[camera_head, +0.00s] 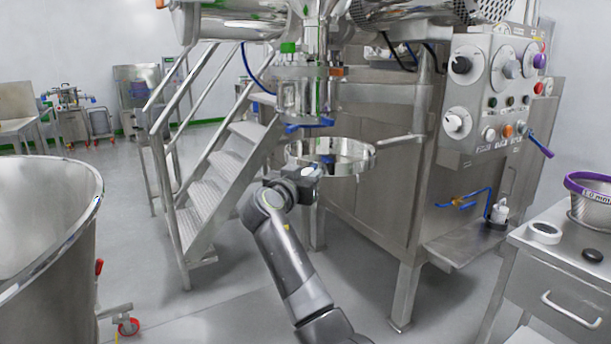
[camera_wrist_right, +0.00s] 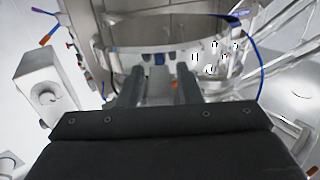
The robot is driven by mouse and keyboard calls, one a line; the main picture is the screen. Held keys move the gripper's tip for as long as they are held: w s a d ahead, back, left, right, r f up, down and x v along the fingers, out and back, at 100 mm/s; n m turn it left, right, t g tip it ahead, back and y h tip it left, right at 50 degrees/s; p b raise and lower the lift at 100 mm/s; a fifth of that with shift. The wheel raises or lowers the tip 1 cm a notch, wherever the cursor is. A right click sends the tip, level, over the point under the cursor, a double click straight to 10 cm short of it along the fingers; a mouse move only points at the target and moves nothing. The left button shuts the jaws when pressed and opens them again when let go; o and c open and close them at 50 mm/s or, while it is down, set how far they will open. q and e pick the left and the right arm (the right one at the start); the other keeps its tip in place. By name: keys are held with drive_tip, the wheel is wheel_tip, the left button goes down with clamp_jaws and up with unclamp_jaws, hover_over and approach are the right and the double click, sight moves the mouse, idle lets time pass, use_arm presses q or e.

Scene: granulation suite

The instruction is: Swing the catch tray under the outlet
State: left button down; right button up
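The catch tray (camera_head: 352,163) is a round, shiny steel pan on a horizontal arm (camera_head: 400,139) from the machine's side. In the head view it sits below and slightly right of the outlet (camera_head: 301,98), a steel cylinder with a blue lever (camera_head: 308,125) under it. My right gripper (camera_head: 312,172) is at the tray's near side. In the right wrist view its two fingers (camera_wrist_right: 160,88) are apart and point at the tray wall (camera_wrist_right: 210,68). A small blue part (camera_wrist_right: 158,59) shows beyond them; I cannot tell whether they touch it. My left gripper is not in view.
The steel machine body (camera_head: 385,115) with a control panel (camera_head: 492,90) stands right of the tray. Metal stairs (camera_head: 215,175) are to the left. A large steel bin (camera_head: 70,240) is at front left. A side table (camera_head: 560,260) is at right. Floor between is clear.

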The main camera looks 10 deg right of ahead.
drive_tip(key=shift+o, duration=0.9)
